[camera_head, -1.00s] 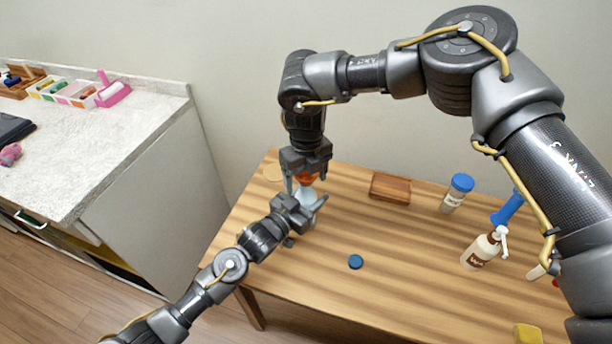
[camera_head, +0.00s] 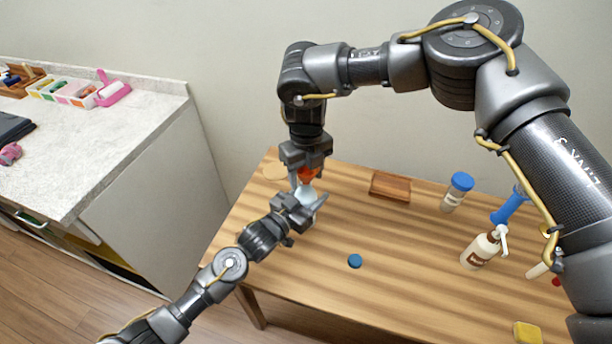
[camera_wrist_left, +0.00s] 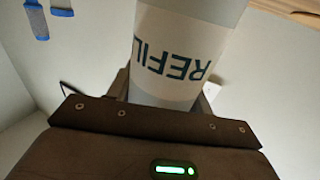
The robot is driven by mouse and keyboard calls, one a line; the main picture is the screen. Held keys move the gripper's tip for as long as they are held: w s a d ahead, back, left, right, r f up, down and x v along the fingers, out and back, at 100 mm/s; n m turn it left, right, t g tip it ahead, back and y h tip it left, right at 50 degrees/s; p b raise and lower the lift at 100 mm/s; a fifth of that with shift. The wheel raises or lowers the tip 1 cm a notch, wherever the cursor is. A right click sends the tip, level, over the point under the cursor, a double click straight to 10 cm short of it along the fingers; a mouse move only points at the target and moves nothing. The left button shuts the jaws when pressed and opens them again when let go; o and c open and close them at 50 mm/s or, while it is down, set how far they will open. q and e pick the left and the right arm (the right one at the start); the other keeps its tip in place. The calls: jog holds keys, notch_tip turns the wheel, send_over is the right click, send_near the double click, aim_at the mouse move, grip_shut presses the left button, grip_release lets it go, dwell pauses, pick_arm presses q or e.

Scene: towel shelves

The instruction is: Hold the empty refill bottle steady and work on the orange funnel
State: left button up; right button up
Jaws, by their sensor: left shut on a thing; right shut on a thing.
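The refill bottle (camera_head: 306,196) is whitish and stands near the far left of the wooden table. In the left wrist view the bottle (camera_wrist_left: 180,55) fills the middle, and its label reads REFILL. My left gripper (camera_head: 303,207) is shut around the bottle's body from the front left. The orange funnel (camera_head: 308,174) is just above the bottle's top. My right gripper (camera_head: 308,172) comes down from above and is shut on the funnel. The fingers hide part of the funnel, and I cannot tell whether its spout is inside the bottle neck.
A blue cap (camera_head: 355,261) lies mid-table. A wooden block (camera_head: 390,186) lies at the back. A blue-lidded jar (camera_head: 456,193), a pump bottle (camera_head: 481,250) and a yellow sponge (camera_head: 527,333) are on the right. A counter (camera_head: 90,130) is at left. The table's front middle is clear.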

aim_at(306, 168)
jog(key=shift+r, duration=2.3)
jog(key=shift+r, duration=2)
pick_arm(q)
jog(key=o, duration=1)
jog(key=shift+o, duration=0.2)
jog(key=v, duration=1.2)
jog(key=shift+a+f, duration=0.1)
pick_arm(e)
jog(key=shift+a, duration=0.1)
